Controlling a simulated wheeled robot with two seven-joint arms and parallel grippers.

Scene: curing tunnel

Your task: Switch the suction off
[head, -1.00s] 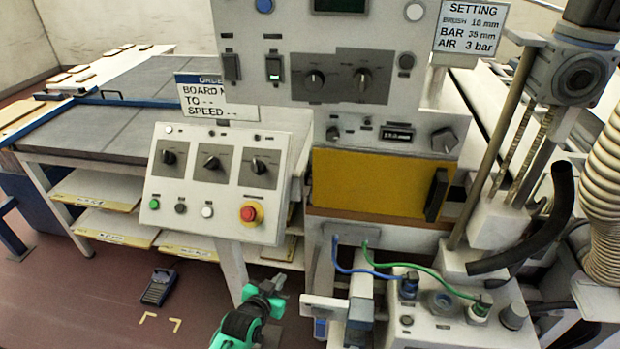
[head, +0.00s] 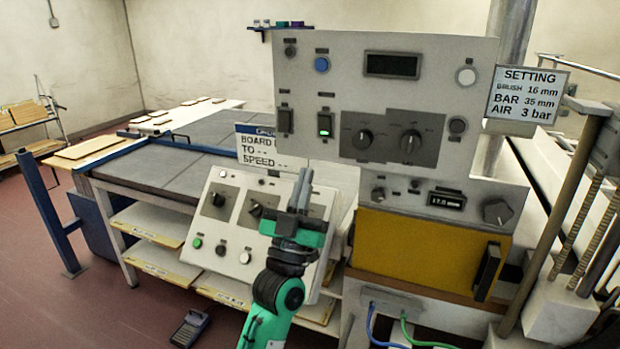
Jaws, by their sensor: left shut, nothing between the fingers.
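The upper control panel (head: 450,145) carries two rocker switches at its lower left. One rocker (head: 284,120) is dark; the other rocker (head: 325,123) glows green. Their labels are too small to read, so I cannot tell which one is for suction. My left gripper (head: 302,182) is shut and empty, pointing up in front of the tilted lower panel (head: 213,252), below the rockers and apart from them. It hides part of that panel, including the red stop button. My right gripper is out of view.
A yellow cover (head: 430,252) with a black handle sits under the small display (head: 446,200). An order sign (head: 262,143) stands left of the upper panel, close to my left gripper. A setting sign (head: 527,94) is at the right. Open floor lies at lower left.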

